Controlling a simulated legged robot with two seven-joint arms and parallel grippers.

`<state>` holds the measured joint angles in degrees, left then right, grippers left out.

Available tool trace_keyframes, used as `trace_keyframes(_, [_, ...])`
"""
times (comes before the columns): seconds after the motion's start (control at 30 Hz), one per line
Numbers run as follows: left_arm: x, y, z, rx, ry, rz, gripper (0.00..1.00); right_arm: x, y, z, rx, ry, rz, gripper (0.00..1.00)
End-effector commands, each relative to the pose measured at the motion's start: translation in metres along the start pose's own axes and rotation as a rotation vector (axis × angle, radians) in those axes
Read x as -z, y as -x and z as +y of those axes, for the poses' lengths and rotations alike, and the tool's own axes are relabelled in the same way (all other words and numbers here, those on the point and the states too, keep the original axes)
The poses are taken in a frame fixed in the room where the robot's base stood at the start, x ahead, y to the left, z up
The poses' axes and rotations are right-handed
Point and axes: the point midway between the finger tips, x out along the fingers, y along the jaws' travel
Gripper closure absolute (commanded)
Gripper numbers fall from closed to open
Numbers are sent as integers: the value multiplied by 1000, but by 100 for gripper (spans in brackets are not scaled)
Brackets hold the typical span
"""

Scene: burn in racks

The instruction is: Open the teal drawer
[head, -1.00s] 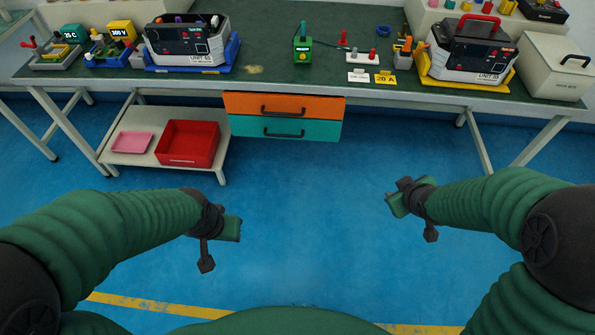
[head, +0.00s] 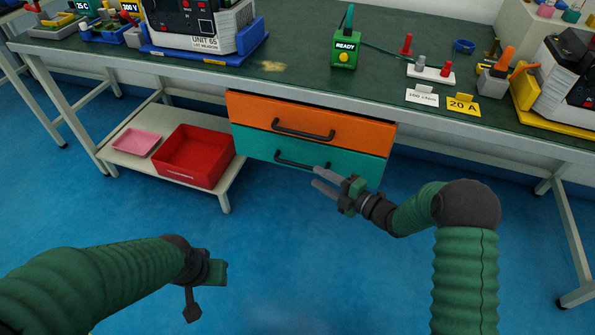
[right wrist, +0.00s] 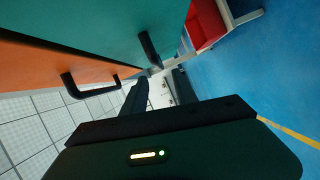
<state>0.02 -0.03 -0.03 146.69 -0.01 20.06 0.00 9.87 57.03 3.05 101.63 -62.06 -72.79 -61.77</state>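The teal drawer (head: 255,146) hangs under the bench, below the orange drawer (head: 255,112); both look closed. Its black bar handle (head: 290,160) runs across the front, its right end near my right gripper. My right gripper (head: 317,177) is open and empty, fingers pointing at the teal front just below and right of the handle. In the right wrist view the teal front (right wrist: 105,25) and its handle (right wrist: 150,48) lie just beyond the two parted fingers (right wrist: 160,76); no contact shows. My left gripper (head: 205,280) hangs low at the left, away from the drawers; its fingers are unclear.
A low shelf (head: 225,187) left of the drawers holds a red bin (head: 190,160) and a pink tray (head: 137,142). The bench top carries the green READY device (head: 345,50) and several other items. A bench leg (head: 567,225) stands at right. The floor before the drawers is clear.

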Motion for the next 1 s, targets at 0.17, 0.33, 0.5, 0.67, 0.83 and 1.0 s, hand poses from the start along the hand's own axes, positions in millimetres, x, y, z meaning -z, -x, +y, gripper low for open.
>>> trace_keyframes(0.17, [-6, -23, 0, 0, -1, 0, 64, -1, -47, -6, -2, -1, 1, 66])
trace_keyframes(0.33, [-8, -34, 0, 0, -1, 0, 64, -1, -79, -4, -1, -1, 1, 66])
trace_keyframes(0.5, [-8, -36, 0, 0, -1, 0, 64, -1, -91, -1, -1, -3, -2, 66])
trace_keyframes(0.67, [-8, -35, 0, 0, -1, 0, 64, -1, -91, 0, 0, -3, -3, 66])
trace_keyframes(0.83, [-8, -35, 0, 0, -1, 0, 64, -1, -91, 0, 0, -3, -3, 80])
trace_keyframes(1.0, [-8, -35, 0, 0, -1, 0, 64, -1, -91, 0, 1, -3, -2, 100])
